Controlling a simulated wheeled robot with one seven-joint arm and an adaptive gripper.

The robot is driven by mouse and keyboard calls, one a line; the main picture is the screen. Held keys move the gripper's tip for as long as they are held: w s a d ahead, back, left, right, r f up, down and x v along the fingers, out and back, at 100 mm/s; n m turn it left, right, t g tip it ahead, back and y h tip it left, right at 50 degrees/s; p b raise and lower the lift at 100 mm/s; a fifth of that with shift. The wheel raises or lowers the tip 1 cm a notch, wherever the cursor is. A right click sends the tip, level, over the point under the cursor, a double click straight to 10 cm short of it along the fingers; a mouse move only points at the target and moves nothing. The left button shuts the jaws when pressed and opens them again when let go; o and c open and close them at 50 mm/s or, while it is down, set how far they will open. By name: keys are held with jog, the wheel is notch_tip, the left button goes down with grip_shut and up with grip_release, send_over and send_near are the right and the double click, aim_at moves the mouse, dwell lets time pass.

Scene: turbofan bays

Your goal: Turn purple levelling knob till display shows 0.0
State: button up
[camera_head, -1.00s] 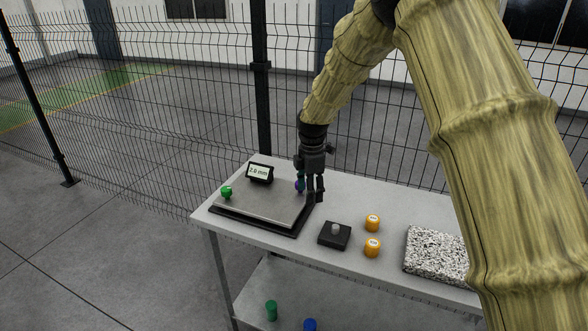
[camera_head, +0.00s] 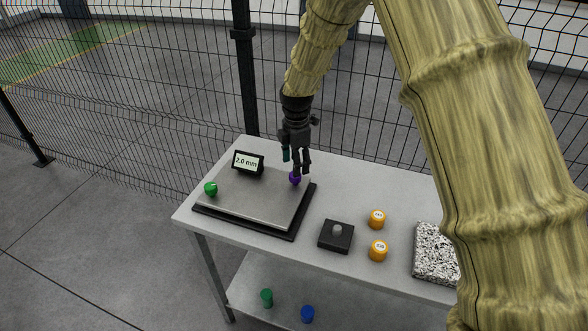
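The purple levelling knob (camera_head: 295,179) stands at the back right corner of the grey levelling plate (camera_head: 250,198). The display (camera_head: 248,163) at the plate's back edge reads 2.0 mm. A green knob (camera_head: 211,189) stands at the plate's left corner. My gripper (camera_head: 297,164) points down, just above the purple knob, with its fingers apart. The fingers overlap the knob's top in the picture, so I cannot tell whether they touch it.
On the table (camera_head: 300,248), right of the plate, are a black block with a grey knob (camera_head: 336,236), two orange cylinders (camera_head: 377,219) (camera_head: 378,251) and a speckled slab (camera_head: 436,255). A green cylinder (camera_head: 267,298) and a blue cylinder (camera_head: 308,314) are on the lower shelf. A wire fence (camera_head: 150,110) stands behind.

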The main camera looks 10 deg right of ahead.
aim_at(295, 179)
jog(key=shift+s+f+p, duration=0.4)
jog(key=shift+s+f, duration=0.25)
jog(key=w+f, duration=0.2)
jog(key=f, duration=0.1)
jog(key=w+f, duration=0.1)
jog(key=f, duration=0.1)
jog(key=shift+w+f+p, duration=0.25)
jog(key=shift+w+p, duration=0.15)
jog(key=shift+s+r, duration=0.3)
jog(key=shift+s, duration=0.2)
jog(key=shift+s+r, duration=0.3)
jog(key=shift+s, duration=0.2)
jog(key=shift+s+d+r, duration=0.1)
jog(key=shift+s+r, duration=0.15)
jog(key=c, duration=0.3)
jog(key=shift+w+f, duration=0.5)
jog(key=shift+f, duration=0.1)
jog(key=c, duration=0.8)
